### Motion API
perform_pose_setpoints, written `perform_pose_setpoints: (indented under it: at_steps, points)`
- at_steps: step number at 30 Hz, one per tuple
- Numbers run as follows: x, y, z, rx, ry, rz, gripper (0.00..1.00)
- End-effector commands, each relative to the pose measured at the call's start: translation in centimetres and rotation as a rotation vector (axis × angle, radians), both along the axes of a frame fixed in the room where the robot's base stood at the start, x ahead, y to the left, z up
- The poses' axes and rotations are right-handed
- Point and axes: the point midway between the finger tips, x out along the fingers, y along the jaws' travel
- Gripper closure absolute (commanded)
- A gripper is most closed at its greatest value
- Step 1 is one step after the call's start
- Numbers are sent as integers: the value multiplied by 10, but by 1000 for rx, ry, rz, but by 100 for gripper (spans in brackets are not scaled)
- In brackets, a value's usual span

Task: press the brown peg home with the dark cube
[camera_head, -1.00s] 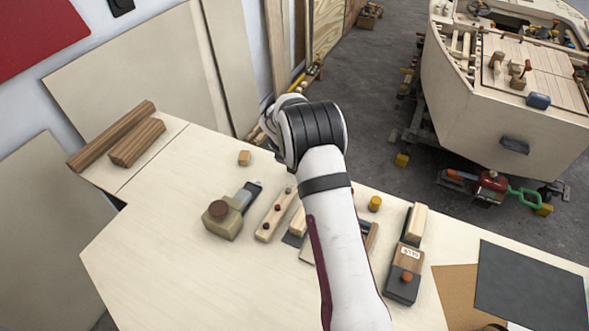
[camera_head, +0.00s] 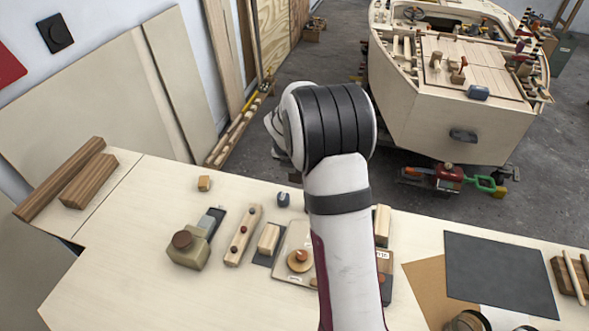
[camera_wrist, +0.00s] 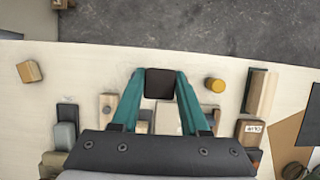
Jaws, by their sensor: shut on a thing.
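My gripper (camera_wrist: 160,84) shows in the wrist view with its two teal fingers closed on the dark cube (camera_wrist: 162,84), which is held between the fingertips. In the head view my own arm hides the fingers. A pale wooden strip (camera_head: 238,243) lies on the bench left of my arm, with small brown pegs (camera_head: 244,229) standing in it. In the wrist view the far end of the strip (camera_wrist: 107,101) shows left of the fingers, and the cube is apart from it. How far each peg stands out is too small to tell.
An olive and grey tool (camera_head: 189,247) stands left of the strip. A yellow cylinder (camera_wrist: 215,85) is right of my fingers. The bench's front left is clear.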

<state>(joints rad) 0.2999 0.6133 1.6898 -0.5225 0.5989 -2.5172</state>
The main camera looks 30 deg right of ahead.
Motion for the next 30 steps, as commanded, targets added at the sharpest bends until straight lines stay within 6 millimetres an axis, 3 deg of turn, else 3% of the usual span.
perform_pose_setpoints:
  at_steps: [1, 4, 8, 11, 14, 18, 21, 25, 30]
  points:
    - [0, 0, 0, 0, 0, 0, 85]
    - [0, 0, 0, 0, 0, 0, 100]
    - [0, 10, -1, 1, 2, 3, 100]
    - [-3, 39, -3, 6, 8, 5, 100]
    - [-10, 82, -6, 9, 15, 7, 100]
    - [-32, 147, -9, 7, 17, 10, 100]
    - [-50, 184, -11, 2, 10, 11, 100]
    - [-65, 208, -12, 0, 1, 7, 100]
    - [-69, 212, -26, -3, 1, 1, 100]
